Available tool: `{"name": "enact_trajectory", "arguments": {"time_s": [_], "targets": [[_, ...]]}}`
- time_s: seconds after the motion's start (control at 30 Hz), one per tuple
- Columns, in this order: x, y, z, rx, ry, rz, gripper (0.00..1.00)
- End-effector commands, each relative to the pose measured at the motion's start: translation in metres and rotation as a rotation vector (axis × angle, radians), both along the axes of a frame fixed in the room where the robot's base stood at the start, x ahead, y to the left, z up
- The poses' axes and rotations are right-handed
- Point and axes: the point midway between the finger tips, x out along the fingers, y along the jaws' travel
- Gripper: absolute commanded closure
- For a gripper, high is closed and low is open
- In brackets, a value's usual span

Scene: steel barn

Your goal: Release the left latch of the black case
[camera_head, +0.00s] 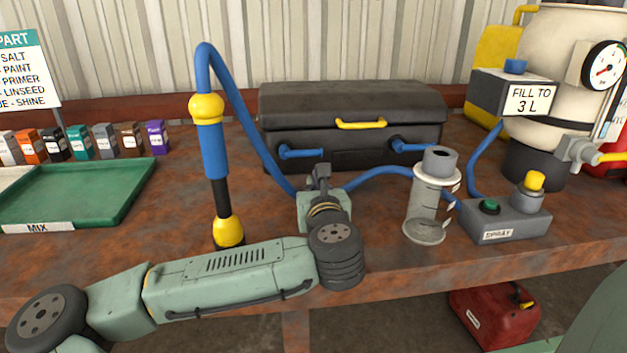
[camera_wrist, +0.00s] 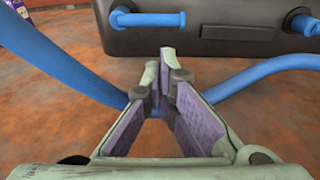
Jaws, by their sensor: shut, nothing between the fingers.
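The black case (camera_head: 350,110) stands shut at the back of the bench, with a yellow handle (camera_head: 361,124) on its front. Its left latch (camera_head: 300,153) is a blue lever lying about level, its round pivot at the left end. The left latch also shows at the top of the wrist view (camera_wrist: 150,19). The right latch (camera_head: 412,146) is a similar blue lever, partly cut off in the wrist view (camera_wrist: 304,23). My gripper (camera_head: 321,170) is shut and empty in front of the case, below and a little right of the left latch, apart from it.
A blue hose (camera_head: 240,90) arches from the upright sprayer wand (camera_head: 212,150) and runs low behind my gripper. A green tray (camera_head: 90,190) lies left. Little free room separates hose and case.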

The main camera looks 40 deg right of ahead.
Motion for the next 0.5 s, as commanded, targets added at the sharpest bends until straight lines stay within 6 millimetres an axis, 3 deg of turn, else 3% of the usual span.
{"name": "enact_trajectory", "arguments": {"time_s": [0.3, 0.5], "targets": [[0.049, -0.029, -0.007, 0.001, 0.001, 0.002, 1.0], [0.064, -0.039, -0.01, 0.0, 0.0, -0.001, 1.0]]}}
